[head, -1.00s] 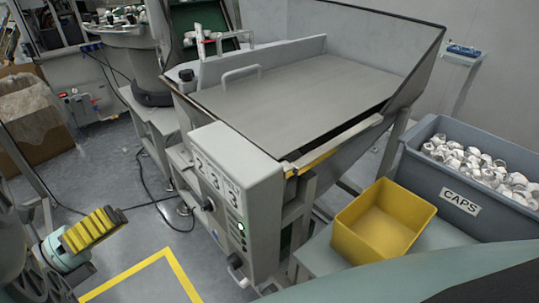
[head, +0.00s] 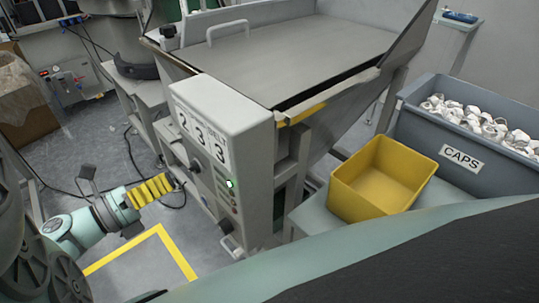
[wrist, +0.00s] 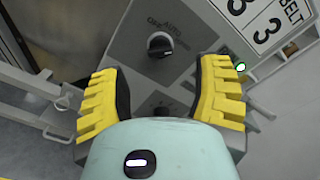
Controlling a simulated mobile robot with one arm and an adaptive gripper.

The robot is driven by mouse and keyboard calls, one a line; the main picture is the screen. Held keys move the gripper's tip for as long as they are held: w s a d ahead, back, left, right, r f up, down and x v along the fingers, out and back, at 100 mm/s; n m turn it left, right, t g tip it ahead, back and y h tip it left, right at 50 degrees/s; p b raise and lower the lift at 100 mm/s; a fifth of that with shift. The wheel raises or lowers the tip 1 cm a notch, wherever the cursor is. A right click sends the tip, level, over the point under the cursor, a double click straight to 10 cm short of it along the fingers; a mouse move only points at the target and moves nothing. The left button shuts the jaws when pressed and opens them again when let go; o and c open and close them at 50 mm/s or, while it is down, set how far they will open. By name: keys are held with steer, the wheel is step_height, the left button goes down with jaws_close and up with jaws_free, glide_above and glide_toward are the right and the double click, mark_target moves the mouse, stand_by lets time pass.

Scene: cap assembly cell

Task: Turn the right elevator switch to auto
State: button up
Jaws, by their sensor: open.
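The grey control box (head: 232,125) carries the switches on its front face. In the wrist view, a black rotary switch (wrist: 160,45) sits ahead of my fingertips, with OFF and AUTO printed beside it. Which mark its handle points to is not clear. I cannot tell which one is the right elevator switch. My gripper (head: 173,182) has ribbed yellow fingers, spread wide and empty, in front of the panel. It also shows in the wrist view (wrist: 160,72).
A green light (head: 230,184) glows on the panel. A metal hopper (head: 300,55) stands behind the box. A yellow bin (head: 380,185) and a grey CAPS crate (head: 425,135) stand at the right. Yellow tape (head: 178,245) marks open floor below my gripper.

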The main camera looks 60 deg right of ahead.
mark_target(188, 171)
steer(key=x, duration=0.6)
steer(key=shift+s, duration=0.15)
steer(key=shift+o, duration=0.3)
jaws_close()
